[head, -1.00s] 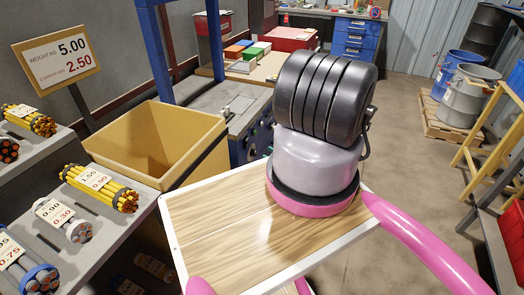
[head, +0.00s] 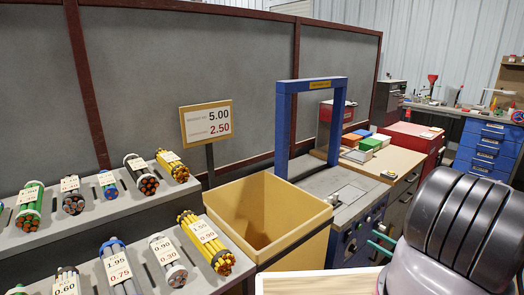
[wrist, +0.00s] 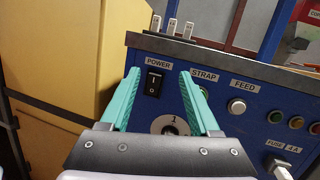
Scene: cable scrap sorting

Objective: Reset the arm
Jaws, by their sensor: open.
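My gripper (wrist: 160,76) is open, its two teal fingers apart with nothing between them. Whether the fingertips touch the panel I cannot tell. In the head view my teal fingers (head: 374,242) show beside the machine (head: 345,205) at the right, partly hidden by my own arm.
A yellow bin (head: 285,240) stands left of the machine, which carries a blue arch (head: 283,130). Stepped grey shelves with several labelled cable bundles (head: 208,243) fill the left. A price sign (head: 207,121) stands behind. A wood-topped board (head: 320,284) lies at the bottom.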

